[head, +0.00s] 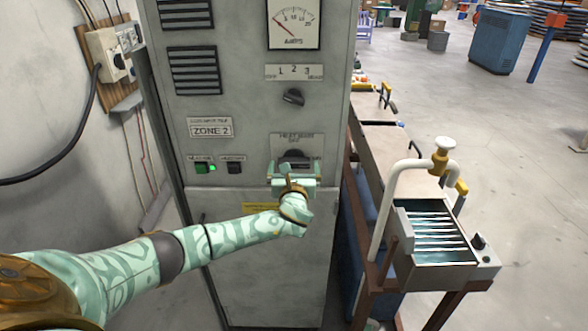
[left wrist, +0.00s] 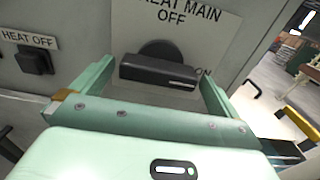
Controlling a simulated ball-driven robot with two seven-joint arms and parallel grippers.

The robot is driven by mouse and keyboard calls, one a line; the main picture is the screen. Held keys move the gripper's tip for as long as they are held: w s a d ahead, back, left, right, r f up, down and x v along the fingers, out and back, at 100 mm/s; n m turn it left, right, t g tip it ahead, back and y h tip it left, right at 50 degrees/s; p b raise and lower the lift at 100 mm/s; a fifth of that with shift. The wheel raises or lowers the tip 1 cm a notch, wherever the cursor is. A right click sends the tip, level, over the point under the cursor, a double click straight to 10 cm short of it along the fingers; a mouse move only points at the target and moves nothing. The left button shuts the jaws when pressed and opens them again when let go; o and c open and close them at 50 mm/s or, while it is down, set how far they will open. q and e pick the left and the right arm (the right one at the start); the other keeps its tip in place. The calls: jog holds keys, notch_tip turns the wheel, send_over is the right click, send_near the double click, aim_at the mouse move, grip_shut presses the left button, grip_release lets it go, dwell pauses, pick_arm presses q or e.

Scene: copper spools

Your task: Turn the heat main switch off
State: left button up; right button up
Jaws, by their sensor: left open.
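The heat main switch (head: 296,156) is a black rotary knob on the grey cabinet's front, under a "HEAT MAIN" label plate with "OFF" at its top. In the left wrist view the knob (left wrist: 158,71) has a bar handle lying roughly crosswise, with a pale mark at its right end towards the partly hidden "ON" text. My left gripper (head: 293,172) is open in front of the knob. Its two fingers (left wrist: 156,80) stand on either side of the bar, with gaps visible at both ends. My right gripper is not in view.
A lit green button (head: 204,168) and a black "HEAT OFF" button (left wrist: 35,60) sit left of the switch. A smaller selector knob (head: 293,97) and an amps meter (head: 293,24) are above. A bench with a water trough (head: 437,245) stands close on the right.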

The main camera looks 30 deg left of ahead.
pick_arm(q)
jog(key=shift+c, duration=0.3)
jog(key=shift+a, duration=0.1)
jog(key=c, duration=0.8)
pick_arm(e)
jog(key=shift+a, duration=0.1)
pick_arm(q)
jog(key=shift+f+n, duration=0.1)
jog(key=shift+n, duration=0.3)
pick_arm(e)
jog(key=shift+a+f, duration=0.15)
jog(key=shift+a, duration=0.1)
pick_arm(q)
jog(key=n+b, duration=0.2)
jog(key=n, duration=0.2)
jog(key=shift+f, duration=0.1)
jog(key=n+b, duration=0.2)
jog(key=n, duration=0.2)
jog(key=shift+n, duration=0.3)
jog(key=n+b, duration=0.2)
jog(key=n, duration=0.3)
jog(key=shift+n+b, duration=0.9)
jog(key=shift+n, duration=0.8)
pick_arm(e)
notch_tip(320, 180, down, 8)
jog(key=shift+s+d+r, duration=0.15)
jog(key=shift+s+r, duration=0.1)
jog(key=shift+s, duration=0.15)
